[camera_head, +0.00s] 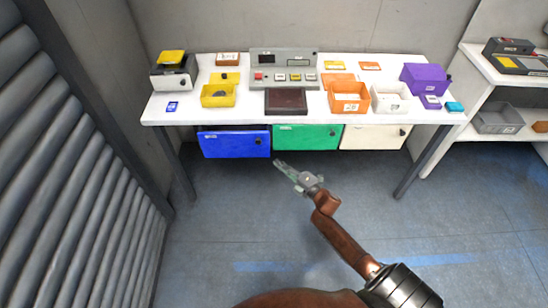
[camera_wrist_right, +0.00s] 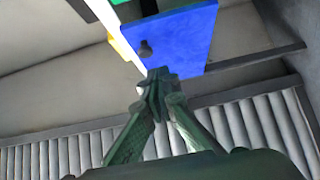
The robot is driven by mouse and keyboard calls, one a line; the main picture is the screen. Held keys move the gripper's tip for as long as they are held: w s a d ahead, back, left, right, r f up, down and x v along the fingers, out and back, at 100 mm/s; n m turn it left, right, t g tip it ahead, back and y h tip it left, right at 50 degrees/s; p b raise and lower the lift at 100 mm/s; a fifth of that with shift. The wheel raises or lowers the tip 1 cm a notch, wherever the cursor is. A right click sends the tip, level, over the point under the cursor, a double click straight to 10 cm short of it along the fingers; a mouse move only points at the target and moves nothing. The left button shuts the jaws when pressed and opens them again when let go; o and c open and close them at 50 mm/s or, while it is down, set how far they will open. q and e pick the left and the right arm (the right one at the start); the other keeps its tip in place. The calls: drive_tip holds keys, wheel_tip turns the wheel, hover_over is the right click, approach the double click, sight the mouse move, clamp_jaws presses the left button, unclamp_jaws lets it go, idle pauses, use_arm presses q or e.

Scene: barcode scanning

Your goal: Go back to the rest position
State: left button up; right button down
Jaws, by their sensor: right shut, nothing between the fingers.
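My right gripper (camera_head: 281,165) is in the middle of the head view, in front of the table and below its top, in line with the gap between the blue and green drawers. It looks shut and empty. In the right wrist view, my right gripper (camera_wrist_right: 156,75) has its fingertips together with nothing between them, and the blue drawer (camera_wrist_right: 185,40) shows beyond them. My left gripper is not in either view.
A white table (camera_head: 225,118) carries bins, boxes and a grey control panel (camera_head: 284,65). Blue (camera_head: 235,143), green (camera_head: 305,137) and white (camera_head: 370,136) drawers hang under it. A shutter (camera_head: 75,170) stands at left, a shelf (camera_head: 480,65) at right. The floor in front is clear.

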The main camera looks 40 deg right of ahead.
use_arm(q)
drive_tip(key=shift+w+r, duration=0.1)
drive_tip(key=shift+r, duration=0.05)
use_arm(e)
drive_tip(key=shift+s+d, duration=0.2)
drive_tip(key=shift+s, duration=0.65)
drive_tip(key=shift+f, duration=0.1)
